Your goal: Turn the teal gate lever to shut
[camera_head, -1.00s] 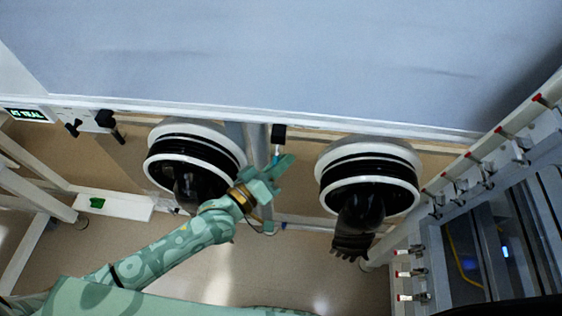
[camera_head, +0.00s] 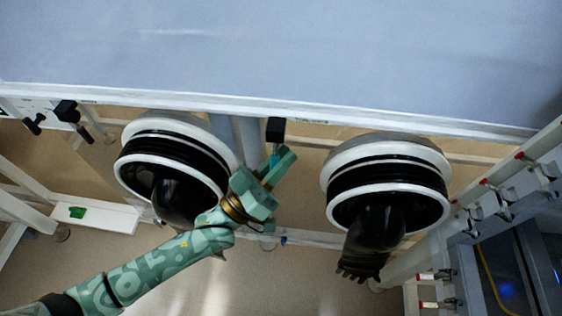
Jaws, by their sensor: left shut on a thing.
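A black valve block (camera_head: 275,130) hangs under the cabinet's front edge, between the two glove ports. A small bright teal piece, apparently the teal gate lever (camera_head: 273,160), shows just below it, mostly hidden by my left gripper. My left gripper (camera_head: 278,163) reaches up from the lower left and is shut on the teal lever. Its fingers point up and right, close below the black block. The lever's exact angle cannot be told. My right gripper is not in view.
A left glove port (camera_head: 178,138) and a right glove port (camera_head: 388,166) flank the gripper, each with a hanging black glove. A grey vertical pipe (camera_head: 224,130) stands just left of the lever. Red-tipped valves (camera_head: 485,182) line the frame at right. Black knobs (camera_head: 67,110) sit at left.

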